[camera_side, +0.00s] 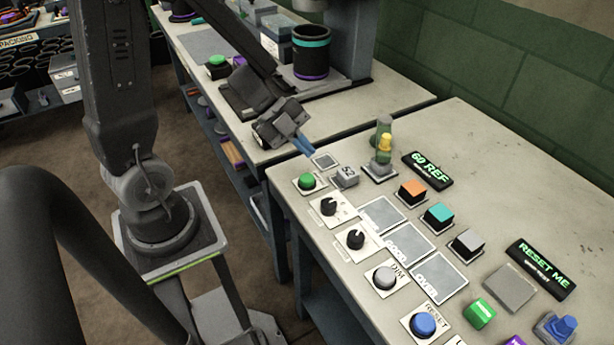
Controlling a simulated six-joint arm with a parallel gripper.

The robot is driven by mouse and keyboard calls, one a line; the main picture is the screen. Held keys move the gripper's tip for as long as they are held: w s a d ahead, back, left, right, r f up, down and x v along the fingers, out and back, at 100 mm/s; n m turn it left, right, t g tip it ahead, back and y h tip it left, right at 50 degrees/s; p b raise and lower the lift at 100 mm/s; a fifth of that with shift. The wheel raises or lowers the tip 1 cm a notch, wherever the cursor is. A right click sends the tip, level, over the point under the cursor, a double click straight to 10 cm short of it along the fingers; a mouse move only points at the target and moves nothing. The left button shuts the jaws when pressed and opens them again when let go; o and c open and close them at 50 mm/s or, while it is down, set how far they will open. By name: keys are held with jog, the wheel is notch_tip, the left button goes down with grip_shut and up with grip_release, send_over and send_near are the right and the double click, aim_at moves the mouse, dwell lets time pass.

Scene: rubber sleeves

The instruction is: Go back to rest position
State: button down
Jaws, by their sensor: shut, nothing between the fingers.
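My gripper (304,146) is in the middle of the camera_side view, above the back left corner of the near bench (330,265). Its blue fingertips are together with nothing between them. They point down and right, close to a small square plate (325,162) and a grey block marked 52 (345,177). I cannot tell the exact height of the fingertips above the bench.
The near bench holds a green button (307,181), black knobs (356,239), a blue reset button (423,324), coloured cubes (413,193), a lamp stand (382,150) and lit signs (540,268). A far bench (400,103) carries a black cup (311,55). Open floor lies left.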

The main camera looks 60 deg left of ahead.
jog(key=shift+w, duration=0.1)
dwell(0.3)
jog(key=w+a+r+n+t+y, duration=0.2)
jog(key=r+n+t+y, duration=0.1)
jog(key=r+n+y, duration=0.25)
jog(key=w+a+r+n+t+y, duration=0.1)
jog(key=w+r+n+t+y, duration=0.1)
jog(key=r+n+t+y, duration=0.25)
jog(key=s+d+r+n+g+h, duration=0.1)
jog(key=s+d+r+n+g, duration=0.1)
jog(key=s, duration=0.5)
jog(key=s+d+r+n+g+h, duration=0.1)
jog(key=s+d+r+n+g, duration=0.1)
jog(key=s+d+n+g, duration=0.3)
jog(key=s+n, duration=0.2)
jog(key=shift+s+d+r+n+h, duration=0.15)
jog(key=shift+s+d+n+h, duration=0.15)
jog(key=shift+d+n, duration=0.1)
